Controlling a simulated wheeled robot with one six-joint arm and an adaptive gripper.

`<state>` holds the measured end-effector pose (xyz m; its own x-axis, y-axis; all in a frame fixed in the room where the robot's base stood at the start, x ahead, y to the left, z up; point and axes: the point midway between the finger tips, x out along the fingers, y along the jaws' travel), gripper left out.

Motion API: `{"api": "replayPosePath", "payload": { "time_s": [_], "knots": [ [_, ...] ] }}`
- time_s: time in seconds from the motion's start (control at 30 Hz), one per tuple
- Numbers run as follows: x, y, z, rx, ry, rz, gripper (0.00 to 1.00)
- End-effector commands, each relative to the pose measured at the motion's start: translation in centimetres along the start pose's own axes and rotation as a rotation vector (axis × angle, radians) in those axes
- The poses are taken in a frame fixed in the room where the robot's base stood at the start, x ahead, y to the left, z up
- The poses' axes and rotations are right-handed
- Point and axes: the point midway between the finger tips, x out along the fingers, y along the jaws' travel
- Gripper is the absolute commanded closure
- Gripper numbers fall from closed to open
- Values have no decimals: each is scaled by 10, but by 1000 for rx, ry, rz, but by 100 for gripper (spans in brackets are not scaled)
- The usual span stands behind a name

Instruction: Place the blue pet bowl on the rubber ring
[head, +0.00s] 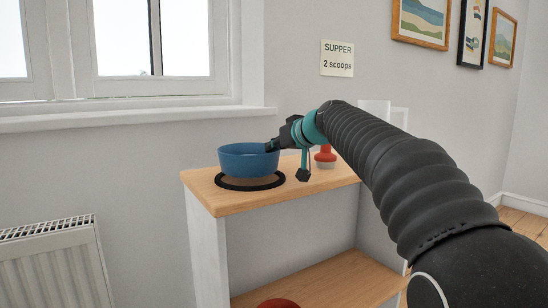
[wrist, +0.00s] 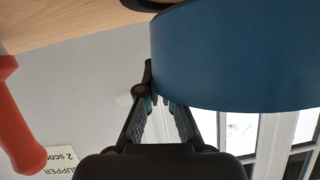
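The blue pet bowl (head: 248,161) is upright and looks level, over the black rubber ring (head: 222,184) on the wooden top of the rack. The ring's front edge shows beneath it; I cannot tell whether the bowl touches it. My gripper (head: 272,145) is at the bowl's right rim, shut on its wall. In the upside-down wrist view, the bowl (wrist: 235,55) fills the upper right. One finger of my gripper (wrist: 160,95) shows beside its edge, and the other tip is hidden behind the wall.
A red object (head: 325,157) stands on the top, right of my gripper; it also shows in the wrist view (wrist: 20,125). A wall and window (head: 150,40) lie behind. Another red item (head: 278,303) is on the lower shelf. A radiator (head: 55,262) is at left.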

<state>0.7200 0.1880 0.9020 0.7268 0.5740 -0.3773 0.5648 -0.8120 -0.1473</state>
Motion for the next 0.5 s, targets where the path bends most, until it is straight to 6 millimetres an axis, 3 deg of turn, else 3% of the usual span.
{"api": "replayPosePath", "payload": {
  "time_s": [0.13, 0.5],
  "knots": [
    [7, 3, 19, 2, 0, 0, 100],
    [9, 4, 22, 1, 1, -1, 100]
  ]
}}
